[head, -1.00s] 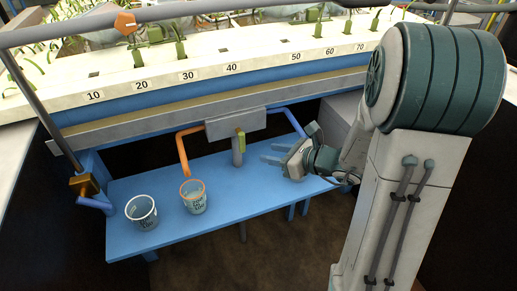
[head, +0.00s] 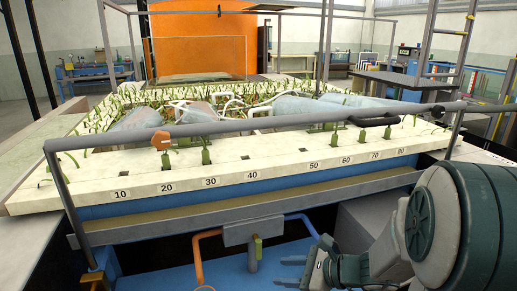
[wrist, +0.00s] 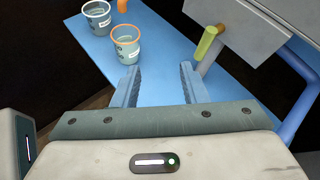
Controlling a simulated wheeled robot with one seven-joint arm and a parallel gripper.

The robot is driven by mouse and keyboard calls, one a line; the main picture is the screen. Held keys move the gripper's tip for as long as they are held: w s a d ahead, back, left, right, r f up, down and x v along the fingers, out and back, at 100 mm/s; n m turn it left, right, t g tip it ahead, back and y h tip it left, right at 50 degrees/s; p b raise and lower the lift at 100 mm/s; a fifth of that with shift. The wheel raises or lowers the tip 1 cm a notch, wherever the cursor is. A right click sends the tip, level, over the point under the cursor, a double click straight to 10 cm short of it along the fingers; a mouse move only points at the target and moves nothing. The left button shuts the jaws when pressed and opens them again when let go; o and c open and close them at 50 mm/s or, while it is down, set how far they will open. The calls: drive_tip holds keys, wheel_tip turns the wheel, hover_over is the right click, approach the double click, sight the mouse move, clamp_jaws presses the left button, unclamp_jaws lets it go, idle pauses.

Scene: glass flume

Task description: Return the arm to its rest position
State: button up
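My gripper (head: 292,273) is above the blue bench, below the flume's front edge, at the lower middle of the head view. In the wrist view my gripper (wrist: 160,88) has its two fingers apart with only the blue bench surface (wrist: 165,60) between them. It is open and empty. My arm comes in from the lower right of the head view.
Two cups stand on the bench: an orange-rimmed cup (wrist: 126,46) and a white-rimmed cup (wrist: 97,16). A grey box (head: 253,231) with an orange pipe (head: 197,258), a blue pipe (head: 303,221) and a green-handled valve (head: 258,247) hangs close to my gripper. A grey rail (head: 240,124) crosses above the numbered ledge (head: 285,172).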

drive_tip(key=s+d+r+n+g+h+p, duration=0.1)
drive_tip(key=s+r+n+g+h+p, duration=0.6)
drive_tip(key=s+r+n, duration=0.6)
drive_tip(key=d+r+n+t+h+p, duration=0.3)
drive_tip(key=d+n, duration=0.3)
drive_tip(key=n, duration=0.2)
drive_tip(key=shift+s+r+t+h+p, duration=0.2)
drive_tip(key=shift+t+h+p, duration=0.2)
drive_tip(key=shift+h+p, duration=0.15)
